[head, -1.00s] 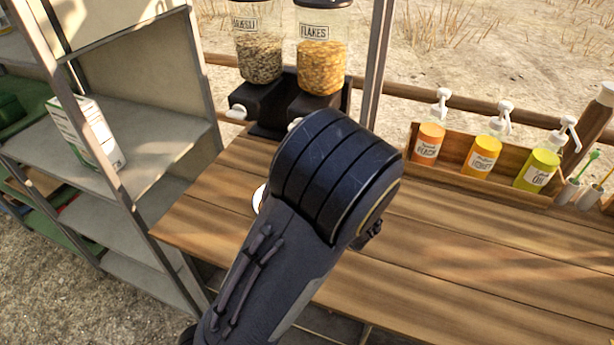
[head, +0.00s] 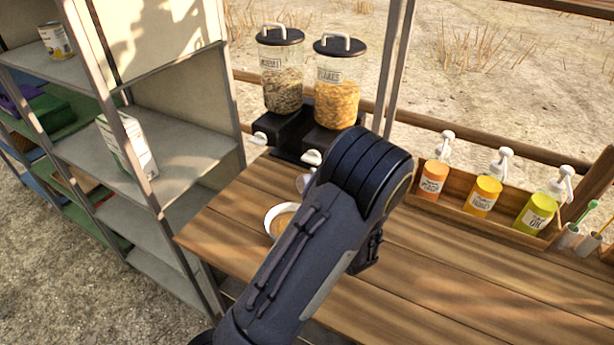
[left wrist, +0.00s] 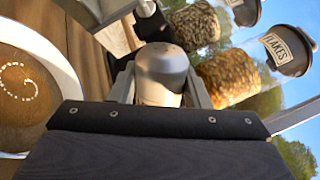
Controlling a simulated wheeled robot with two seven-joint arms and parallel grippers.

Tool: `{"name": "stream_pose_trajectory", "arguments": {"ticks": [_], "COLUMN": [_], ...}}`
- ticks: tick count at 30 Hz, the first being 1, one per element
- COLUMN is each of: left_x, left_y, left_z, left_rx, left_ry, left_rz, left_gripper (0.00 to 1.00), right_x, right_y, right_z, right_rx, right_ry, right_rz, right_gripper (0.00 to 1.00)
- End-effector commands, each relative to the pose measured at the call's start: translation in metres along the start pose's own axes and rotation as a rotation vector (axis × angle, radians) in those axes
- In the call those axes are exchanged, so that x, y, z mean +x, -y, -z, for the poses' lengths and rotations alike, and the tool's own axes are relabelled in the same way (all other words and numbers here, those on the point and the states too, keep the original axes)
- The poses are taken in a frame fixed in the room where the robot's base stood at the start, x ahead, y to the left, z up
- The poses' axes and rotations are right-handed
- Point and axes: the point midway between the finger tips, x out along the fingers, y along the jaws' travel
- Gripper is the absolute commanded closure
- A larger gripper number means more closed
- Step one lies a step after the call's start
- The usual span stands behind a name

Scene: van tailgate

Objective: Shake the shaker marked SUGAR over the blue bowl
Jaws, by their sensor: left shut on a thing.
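My left gripper (left wrist: 160,92) is shut on a shaker with a grey, dome-shaped metal top (left wrist: 162,66). Its lettering is not visible. In the head view my left arm hides most of the gripper, and only a small grey part shows beside the arm. A bowl with a white-looking rim and brown contents (head: 277,214) stands on the wooden counter, partly behind my arm. It fills the left of the left wrist view (left wrist: 66,62), with a curl of pale specks on the contents. No blue shows on it. The shaker appears beside the bowl; its height above it is unclear.
Two dispensers, muesli (head: 282,80) and flakes (head: 337,85), stand behind the bowl. A wooden rack (head: 465,200) with several pump bottles is at the right. A metal shelf (head: 180,150) stands left of the counter (head: 440,285). The counter's middle is clear.

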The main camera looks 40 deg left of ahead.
Motion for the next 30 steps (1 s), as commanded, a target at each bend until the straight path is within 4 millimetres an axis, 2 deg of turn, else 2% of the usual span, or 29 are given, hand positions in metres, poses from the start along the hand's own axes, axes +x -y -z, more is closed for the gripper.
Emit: {"name": "stream_pose_trajectory", "arguments": {"ticks": [1, 18, 24, 30], "left_x": [0.002, 0.007, 0.008, 0.009], "left_y": [0.011, 0.048, 0.055, 0.059], "left_z": [-0.004, -0.005, -0.001, -0.001], "left_rx": [0.056, 0.707, 0.933, 1.027], "left_ry": [-0.008, -0.105, -0.14, -0.153], "left_rz": [0.001, -0.001, -0.002, -0.003], "left_gripper": [0.82, 0.82, 0.82, 0.82], "right_x": [-0.014, -0.088, -0.083, -0.084], "right_y": [0.007, 0.04, 0.038, 0.038], "right_z": [0.007, 0.044, 0.042, 0.042], "right_rx": [0.0, 0.0, 0.0, 0.0], "right_ry": [0.0, 0.0, 0.001, 0.001], "right_rz": [0.0, 0.0, 0.0, 0.0], "right_gripper": [0.7, 0.7, 0.7, 0.7]}}
